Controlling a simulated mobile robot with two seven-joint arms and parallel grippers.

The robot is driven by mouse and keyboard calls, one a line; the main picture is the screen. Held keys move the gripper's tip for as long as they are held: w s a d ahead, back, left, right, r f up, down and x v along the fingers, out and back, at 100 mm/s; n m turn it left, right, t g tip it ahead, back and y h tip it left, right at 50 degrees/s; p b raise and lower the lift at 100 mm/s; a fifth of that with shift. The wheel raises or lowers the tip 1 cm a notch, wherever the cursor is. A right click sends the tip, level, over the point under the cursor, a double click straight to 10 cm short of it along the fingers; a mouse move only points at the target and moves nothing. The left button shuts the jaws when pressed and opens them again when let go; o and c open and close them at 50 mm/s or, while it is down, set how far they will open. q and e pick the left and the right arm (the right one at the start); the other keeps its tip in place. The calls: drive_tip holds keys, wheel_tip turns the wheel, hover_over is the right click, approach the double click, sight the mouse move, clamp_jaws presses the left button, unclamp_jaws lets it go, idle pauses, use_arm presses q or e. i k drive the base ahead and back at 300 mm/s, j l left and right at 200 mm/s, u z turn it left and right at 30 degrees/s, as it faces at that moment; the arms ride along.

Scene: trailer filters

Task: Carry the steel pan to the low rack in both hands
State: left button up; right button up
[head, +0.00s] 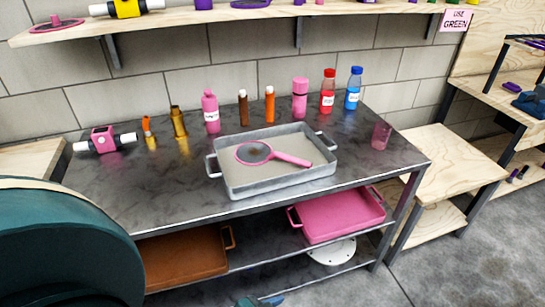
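The steel pan (278,188) is a shallow grey rectangular tray with a handle at each short end. It sits level on the dark marbled worktop (120,190), near its front edge. A pink long-handled round strainer or filter (292,158) lies inside it. A low wooden unit (440,165) with a pale top and a lower board stands just right of the worktop; I cannot tell for sure whether this is the low rack.
Several bottles, including a red one (328,95), line the back. A pink-and-white fitting (104,141) and a pink cup (381,136) flank the pan. Pink (335,219) and brown (185,257) trays occupy the shelf below. A large teal rounded shape (60,245) blocks the lower left.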

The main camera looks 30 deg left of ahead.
sight(442, 162)
drive_tip(key=i+l+u, duration=0.1)
drive_tip(key=i+l, duration=0.15)
drive_tip(key=i, duration=0.25)
drive_tip(key=i+l+u, duration=0.1)
drive_tip(key=i+l, duration=0.2)
drive_tip(key=i, duration=0.2)
